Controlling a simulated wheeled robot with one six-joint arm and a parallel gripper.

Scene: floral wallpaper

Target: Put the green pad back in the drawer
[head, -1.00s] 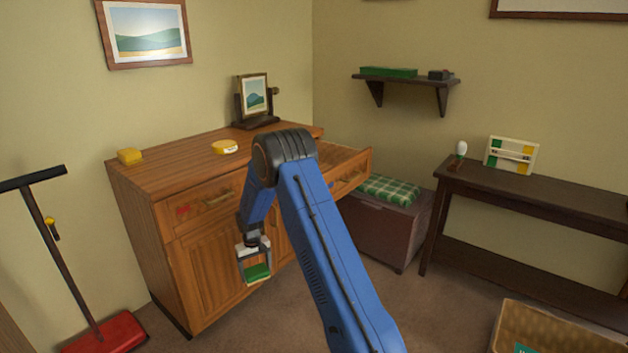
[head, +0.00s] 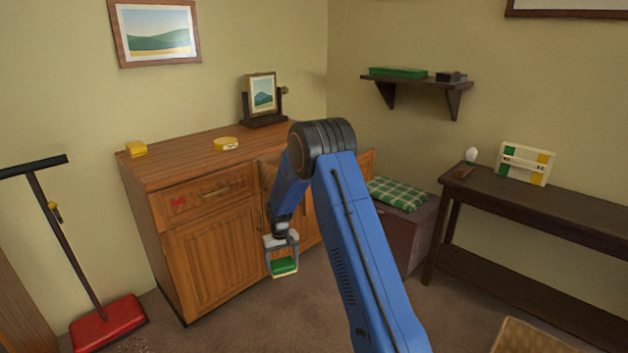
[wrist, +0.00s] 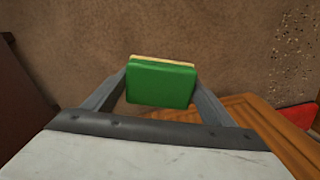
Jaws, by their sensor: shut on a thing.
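My gripper (head: 284,262) is shut on the green pad (head: 284,267), which has a pale yellowish edge. The pad also shows between both fingers in the wrist view (wrist: 160,84). In the head view it hangs low in front of the wooden cabinet (head: 210,258). A drawer on the cabinet's right side stands pulled out; its end (head: 366,163) shows right of my arm, and my arm hides most of it, so I cannot see inside. The left drawer (head: 205,197), with a red mark, is shut.
A yellow block (head: 136,149) and a round yellow item (head: 226,143) lie on the cabinet top. A red floor sweeper (head: 108,322) stands left. A plaid-cushioned chest (head: 397,194) and a dark table (head: 540,205) stand right.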

